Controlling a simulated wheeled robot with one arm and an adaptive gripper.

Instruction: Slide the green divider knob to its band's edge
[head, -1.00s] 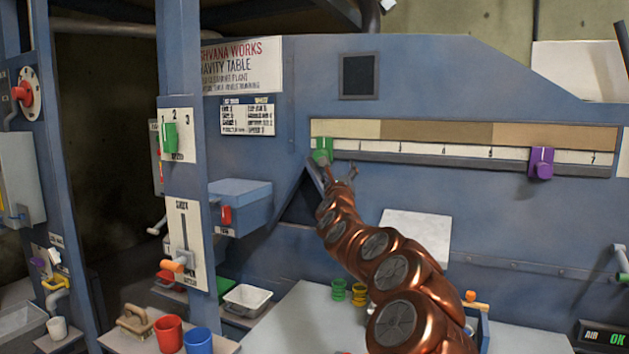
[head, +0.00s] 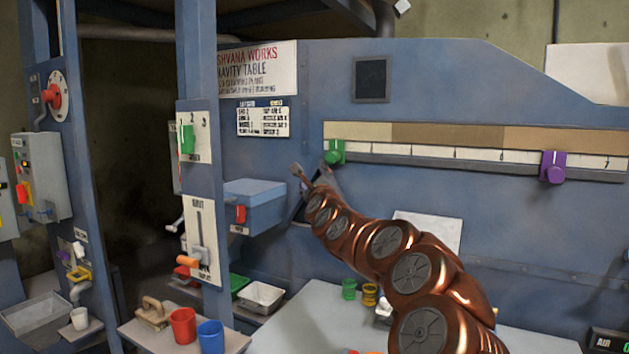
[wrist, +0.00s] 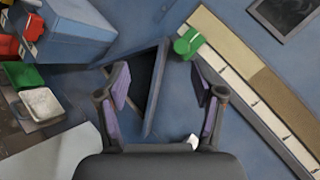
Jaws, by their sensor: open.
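The green divider knob (head: 334,152) sits at the left end of the white numbered scale (head: 480,153), under the left part of the pale tan band (head: 358,131). That band meets a darker tan band (head: 448,136) further right. My gripper (head: 309,178) is below and left of the knob, apart from it. In the wrist view my gripper (wrist: 160,78) is open with nothing between its fingers. The green knob (wrist: 188,43) shows there beyond the right fingertip. The finger details are small in the head view.
A purple knob (head: 552,168) sits near the scale's right end. A blue box (head: 254,204) with a red lever juts out left of my gripper. A dark triangular opening (wrist: 148,85) lies behind the fingers. Cups and a brush stand on the lower left shelf.

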